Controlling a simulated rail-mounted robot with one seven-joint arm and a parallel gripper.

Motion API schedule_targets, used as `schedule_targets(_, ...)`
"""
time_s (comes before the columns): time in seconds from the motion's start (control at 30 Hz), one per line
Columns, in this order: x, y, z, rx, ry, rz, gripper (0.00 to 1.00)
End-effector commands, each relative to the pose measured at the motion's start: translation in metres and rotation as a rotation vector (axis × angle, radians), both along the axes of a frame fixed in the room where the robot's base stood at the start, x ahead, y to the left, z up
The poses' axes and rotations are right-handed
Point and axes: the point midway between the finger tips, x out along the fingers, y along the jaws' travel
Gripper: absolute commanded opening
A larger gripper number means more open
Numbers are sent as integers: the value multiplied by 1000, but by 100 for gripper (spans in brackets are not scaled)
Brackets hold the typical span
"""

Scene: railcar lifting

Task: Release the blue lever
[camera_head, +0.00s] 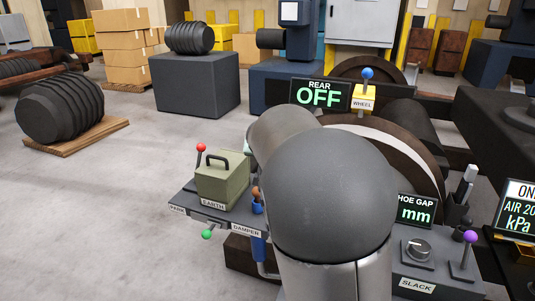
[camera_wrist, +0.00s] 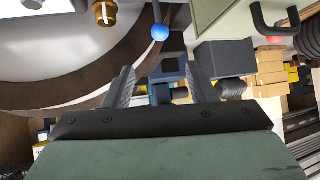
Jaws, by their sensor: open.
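A lever with a blue ball knob (camera_head: 367,73) stands upright on a yellow block marked WHEEL in the head view. A second blue shape (camera_head: 257,208) shows below an orange-brown knob beside my arm, partly hidden. In the wrist view, a blue ball knob (camera_wrist: 160,32) on a thin stem lies above my fingertips in the picture, roughly in line with the gap between them. I cannot tell which of the two it is. My gripper (camera_wrist: 158,76) is open with nothing between its fingers. It is hidden behind my arm in the head view.
A green EARTH box (camera_head: 222,181) with a black handle stands by a red-knob lever (camera_head: 201,149) and a green-knob lever (camera_head: 208,234). A large brown wheel (camera_head: 425,160) lies behind my arm. A purple-knob lever (camera_head: 470,237) stands right. The REAR display (camera_head: 319,94) reads OFF.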

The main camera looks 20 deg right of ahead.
Motion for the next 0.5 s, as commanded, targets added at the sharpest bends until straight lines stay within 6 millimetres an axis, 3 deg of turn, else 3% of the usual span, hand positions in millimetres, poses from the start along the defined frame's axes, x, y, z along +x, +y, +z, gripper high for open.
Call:
schedule_targets(0.23,0,0,0,0,0,0,49)
schedule_targets(0.4,17,-14,10,-18,29,-44,1)
schedule_targets(0.5,46,-33,20,-38,85,-101,0)
